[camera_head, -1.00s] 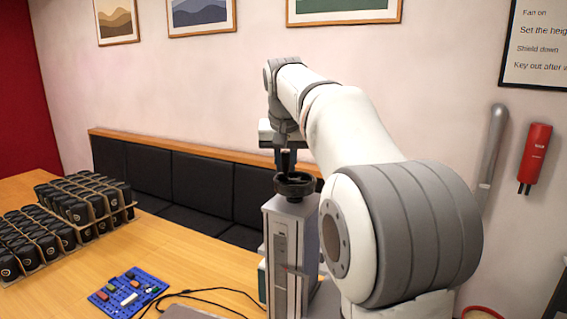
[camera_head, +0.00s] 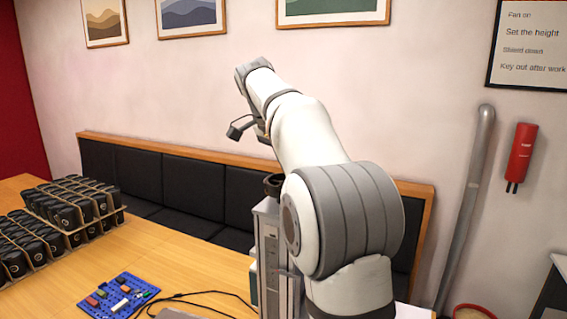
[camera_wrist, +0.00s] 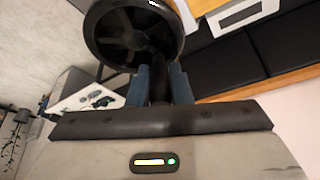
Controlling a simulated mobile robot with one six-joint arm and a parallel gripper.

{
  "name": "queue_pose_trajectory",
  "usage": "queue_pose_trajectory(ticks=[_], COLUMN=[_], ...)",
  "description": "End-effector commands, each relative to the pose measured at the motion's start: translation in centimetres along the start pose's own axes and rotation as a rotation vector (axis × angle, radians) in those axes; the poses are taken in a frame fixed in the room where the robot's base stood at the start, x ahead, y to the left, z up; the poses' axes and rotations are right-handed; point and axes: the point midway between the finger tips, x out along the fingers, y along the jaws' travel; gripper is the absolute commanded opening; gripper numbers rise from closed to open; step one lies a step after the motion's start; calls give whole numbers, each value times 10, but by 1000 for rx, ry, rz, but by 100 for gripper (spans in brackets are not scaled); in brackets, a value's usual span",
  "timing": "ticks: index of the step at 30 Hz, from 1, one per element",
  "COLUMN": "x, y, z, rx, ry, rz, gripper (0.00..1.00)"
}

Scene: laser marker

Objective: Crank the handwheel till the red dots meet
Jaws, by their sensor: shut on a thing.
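The black handwheel (camera_head: 273,184) sits on top of the grey laser marker's column (camera_head: 267,255) in the head view, partly covered by my arm. In the wrist view the handwheel (camera_wrist: 133,32) fills the upper left, with its dark ring and spokes visible. My gripper (camera_wrist: 159,84) has its two blue-grey fingers on either side of the handwheel's dark crank handle (camera_wrist: 158,88) and is shut on it. In the head view my fingers are hidden behind my arm. The red dots do not show in either view.
On the wooden table stand cartons of black cups (camera_head: 62,215) at left and a blue board with small blocks (camera_head: 118,295). A dark cable (camera_head: 195,294) lies near the column. A black padded bench (camera_head: 195,185) runs along the wall behind.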

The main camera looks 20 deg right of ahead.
Motion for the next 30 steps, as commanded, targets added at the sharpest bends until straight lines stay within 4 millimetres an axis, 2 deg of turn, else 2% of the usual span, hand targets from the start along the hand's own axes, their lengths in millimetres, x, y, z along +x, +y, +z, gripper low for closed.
queue_pose_trajectory(ticks=[18, 30], x=[3, 3], y=[14, 19], z=[-8, -8], rx=[502, 662], ry=[0, -1], rz=[207, 274], gripper=[0, 0])
